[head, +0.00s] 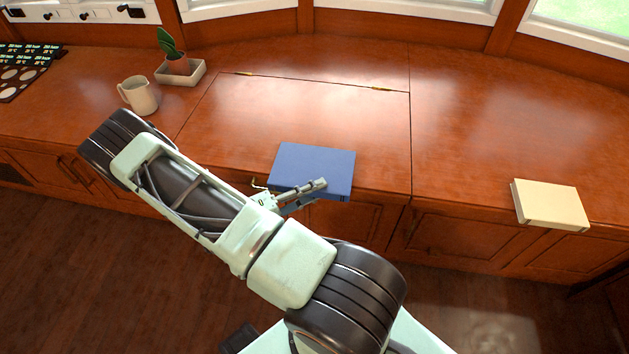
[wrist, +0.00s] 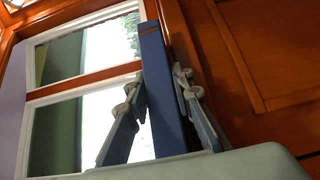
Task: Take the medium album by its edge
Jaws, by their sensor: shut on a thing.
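A blue album (head: 315,166) lies flat at the front edge of the wooden counter, its near edge at or over the counter's lip. My gripper (head: 321,191) is at its near edge, shut on it. In the wrist view the blue album (wrist: 164,90) stands edge-on between the two fingers of my gripper (wrist: 156,100), one on each side of it. A cream album (head: 550,204) lies at the counter's front edge on the right, apart from my gripper. Which of the two is the medium one cannot be told by name.
A white mug (head: 139,96) and a potted plant (head: 178,64) in a square tray (head: 188,76) stand at the back left. A hinged panel (head: 300,110) is set in the wooden counter (head: 480,110) behind the blue album. The counter between the albums is clear.

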